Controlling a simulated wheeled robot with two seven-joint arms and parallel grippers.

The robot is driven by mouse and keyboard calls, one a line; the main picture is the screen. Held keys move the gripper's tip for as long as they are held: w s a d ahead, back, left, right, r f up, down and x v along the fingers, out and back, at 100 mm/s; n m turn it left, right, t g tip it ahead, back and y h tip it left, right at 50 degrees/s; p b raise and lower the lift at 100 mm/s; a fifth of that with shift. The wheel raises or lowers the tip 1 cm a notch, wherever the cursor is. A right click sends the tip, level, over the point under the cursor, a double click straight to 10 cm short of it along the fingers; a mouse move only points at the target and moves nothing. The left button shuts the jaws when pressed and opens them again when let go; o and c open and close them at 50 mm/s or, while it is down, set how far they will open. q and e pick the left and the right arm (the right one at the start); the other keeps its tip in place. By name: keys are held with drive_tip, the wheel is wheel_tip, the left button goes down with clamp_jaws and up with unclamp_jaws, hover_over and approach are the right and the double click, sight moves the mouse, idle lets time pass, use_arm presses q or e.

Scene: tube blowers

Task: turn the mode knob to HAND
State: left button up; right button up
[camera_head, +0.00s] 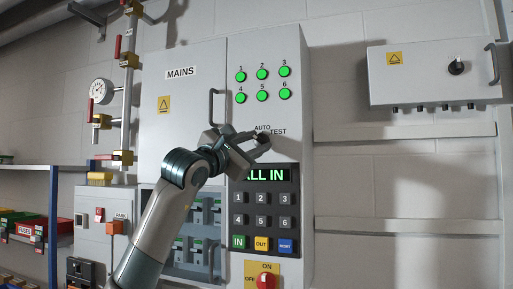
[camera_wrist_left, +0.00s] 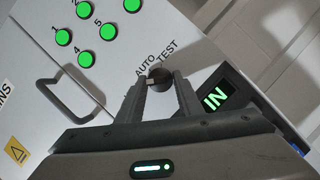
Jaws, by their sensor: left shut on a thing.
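The mode knob (camera_wrist_left: 158,77) is a dark round knob on the grey cabinet front, with AUTO printed above it and TEST to its right in the wrist view. The HAND label is mostly hidden by my gripper. My left gripper (camera_wrist_left: 161,86) is shut on the knob, one finger on each side. A small pale mark shows on the knob's lower left in that view, but I cannot tell surely which label it points at. In the head view my left gripper (camera_head: 262,142) covers most of the knob.
Several lit green lamps (camera_head: 262,74) are above the knob. A display (camera_head: 264,174) reading ALL IN and a keypad (camera_head: 262,209) are below. The MAINS door handle (camera_head: 213,107) stands out at the left. A red switch (camera_head: 265,281) is lower down.

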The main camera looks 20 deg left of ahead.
use_arm(q)
drive_tip(key=shift+s+a+r, duration=0.15)
drive_tip(key=shift+a+r, duration=0.25)
drive_tip(key=shift+r, duration=0.05)
use_arm(e)
drive_tip(key=shift+r, duration=0.2)
use_arm(q)
drive_tip(key=o, duration=0.9)
drive_tip(key=shift+c, duration=0.2)
drive_tip(key=shift+f, duration=0.15)
use_arm(e)
drive_tip(key=shift+w, duration=0.1)
use_arm(q)
drive_tip(key=shift+f, duration=0.25)
use_arm(e)
drive_tip(key=shift+f, duration=0.1)
use_arm(q)
drive_tip(key=shift+s+f, duration=0.1)
drive_tip(key=shift+s, duration=0.15)
drive_tip(key=shift+s+a+f+b, duration=0.1)
drive_tip(key=shift+s+b, duration=0.2)
drive_tip(key=shift+b, duration=0.05)
drive_tip(key=b+v, duration=0.4)
drive_tip(key=v, duration=1.2)
use_arm(e)
wheel_tip(320, 180, up, 13)
drive_tip(key=w+a, duration=0.1)
drive_tip(key=shift+w+f, duration=0.2)
drive_tip(key=shift+w, duration=0.2)
